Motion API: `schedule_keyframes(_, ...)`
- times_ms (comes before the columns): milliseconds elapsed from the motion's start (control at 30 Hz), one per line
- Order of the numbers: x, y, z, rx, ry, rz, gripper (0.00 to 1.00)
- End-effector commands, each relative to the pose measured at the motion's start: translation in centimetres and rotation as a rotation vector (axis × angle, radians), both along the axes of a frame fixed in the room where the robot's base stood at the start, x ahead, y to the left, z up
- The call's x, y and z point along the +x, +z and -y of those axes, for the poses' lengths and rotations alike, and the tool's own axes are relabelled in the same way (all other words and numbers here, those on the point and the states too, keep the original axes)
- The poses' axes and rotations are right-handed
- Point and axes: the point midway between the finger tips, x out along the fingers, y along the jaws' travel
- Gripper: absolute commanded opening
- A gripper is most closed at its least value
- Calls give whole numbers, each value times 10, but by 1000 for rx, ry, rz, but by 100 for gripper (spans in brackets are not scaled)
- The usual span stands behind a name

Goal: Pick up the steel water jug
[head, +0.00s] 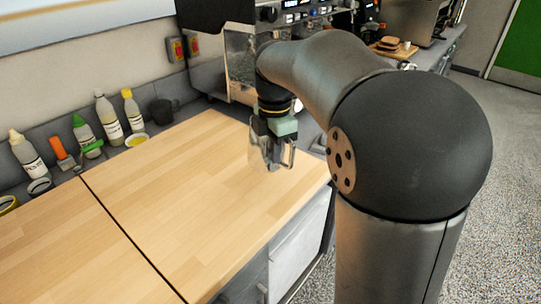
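A shiny grey shape that looks like the steel water jug (259,156) is directly below my gripper (278,141), over the right end of the wooden worktop. A loop like a handle shows on its right side. My wrist and gripper cover its upper part. The fingers are small and blend with the jug, so I cannot tell whether they are closed on it. I also cannot tell whether the jug touches the worktop.
A wooden worktop (190,190) is clear in front. Squeeze bottles (107,117), small open tubs and a dark mug (160,111) line its back edge. A large machine (241,62) stands behind my gripper. A board with bread (389,45) is farther back.

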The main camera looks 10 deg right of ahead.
Motion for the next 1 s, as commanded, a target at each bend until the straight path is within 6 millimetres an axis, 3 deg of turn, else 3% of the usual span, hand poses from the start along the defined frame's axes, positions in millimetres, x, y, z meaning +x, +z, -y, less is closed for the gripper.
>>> schedule_keyframes(500, -59, 29, 7, 0, -1, 2, 0)
schedule_keyframes(1000, -89, 42, 10, 0, 0, 0, 0)
